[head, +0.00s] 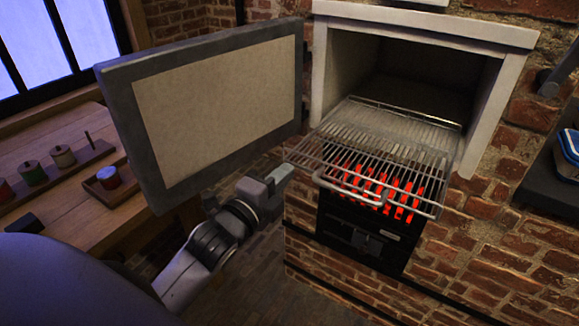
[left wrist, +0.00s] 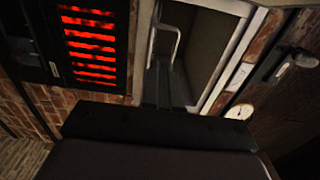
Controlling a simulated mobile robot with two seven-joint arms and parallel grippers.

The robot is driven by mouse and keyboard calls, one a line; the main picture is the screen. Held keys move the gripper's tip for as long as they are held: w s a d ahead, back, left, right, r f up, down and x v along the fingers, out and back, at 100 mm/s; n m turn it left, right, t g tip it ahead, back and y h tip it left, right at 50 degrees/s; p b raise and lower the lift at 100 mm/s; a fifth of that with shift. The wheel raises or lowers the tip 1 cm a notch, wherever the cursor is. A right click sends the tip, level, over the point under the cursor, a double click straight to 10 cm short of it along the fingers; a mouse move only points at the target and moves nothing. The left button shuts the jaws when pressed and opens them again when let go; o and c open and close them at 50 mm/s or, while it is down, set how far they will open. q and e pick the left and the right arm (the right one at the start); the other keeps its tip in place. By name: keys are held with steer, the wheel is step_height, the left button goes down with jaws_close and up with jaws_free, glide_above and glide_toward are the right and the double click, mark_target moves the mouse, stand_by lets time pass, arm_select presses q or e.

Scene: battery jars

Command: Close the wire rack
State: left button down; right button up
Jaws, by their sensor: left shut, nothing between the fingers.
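The wire rack (head: 385,133) sticks out of the open oven cavity (head: 425,75), its rear part inside and its front part over the glowing grate. A curved metal handle (head: 350,192) is on its front edge. A pale bent bar that looks like this handle (left wrist: 178,42) shows in the left wrist view. My left gripper (head: 284,173) is shut and empty, just below and beside the rack's front left corner. I cannot tell whether it touches the rack. Its dark fingers (left wrist: 164,85) show in the left wrist view. My right gripper is not in view.
The oven door (head: 215,110) stands open to the left, above my left arm. The red glowing grate (head: 385,190) lies below the rack. A wooden bench (head: 70,215) with coloured jars is at left. A dark shelf (head: 545,178) juts from the brick wall at right.

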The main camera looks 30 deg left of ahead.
arm_select(q)
steer(key=shift+w, duration=1.35)
